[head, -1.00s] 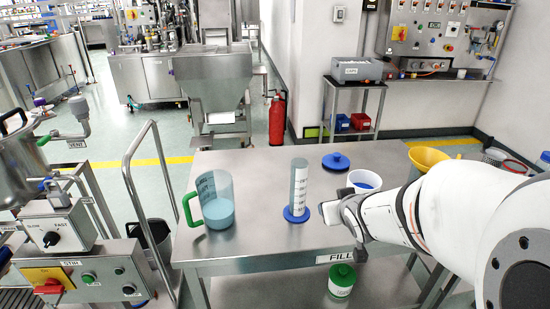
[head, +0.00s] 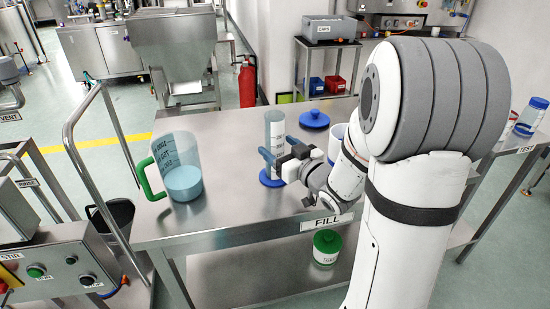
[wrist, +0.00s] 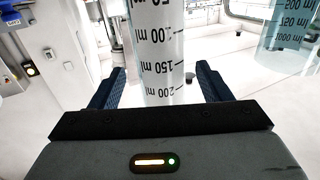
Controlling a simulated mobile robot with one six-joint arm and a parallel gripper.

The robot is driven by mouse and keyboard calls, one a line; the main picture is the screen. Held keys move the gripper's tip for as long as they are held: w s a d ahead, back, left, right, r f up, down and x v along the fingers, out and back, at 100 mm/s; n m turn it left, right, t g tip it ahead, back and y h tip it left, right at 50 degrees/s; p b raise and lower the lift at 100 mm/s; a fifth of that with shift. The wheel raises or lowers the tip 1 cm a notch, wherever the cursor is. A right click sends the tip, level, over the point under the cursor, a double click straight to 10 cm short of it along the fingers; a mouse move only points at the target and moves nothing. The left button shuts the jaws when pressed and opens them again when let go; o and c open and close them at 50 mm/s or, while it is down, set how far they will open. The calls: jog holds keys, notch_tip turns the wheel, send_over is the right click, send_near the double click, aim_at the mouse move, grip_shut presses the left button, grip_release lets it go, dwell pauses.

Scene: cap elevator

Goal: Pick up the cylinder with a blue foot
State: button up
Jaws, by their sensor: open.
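The cylinder with a blue foot (head: 275,131) stands upright on the steel table, a clear tube with dark markings. Its round blue foot (head: 271,180) rests on the table top. My gripper (head: 272,156) is open at the lower part of the tube, with its blue fingers near it. In the wrist view the tube (wrist: 158,50) passes between the two blue-padded fingers (wrist: 160,88), with a visible gap on each side. The foot is hidden in the wrist view.
A beaker with a green handle (head: 180,165) holds pale blue liquid to the left on the table (head: 225,215). A blue lid (head: 314,119) lies behind the cylinder. A white cup (head: 337,143) is partly hidden behind my arm.

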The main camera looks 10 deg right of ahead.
jog(key=shift+x, duration=2)
jog(key=shift+s, duration=0.1)
jog(key=shift+c, duration=0.3)
jog(key=shift+r, duration=0.1)
jog(key=c, duration=1.1)
notch_tip(320, 180, up, 10)
jog(key=p, duration=0.2)
jog(key=shift+p, duration=0.3)
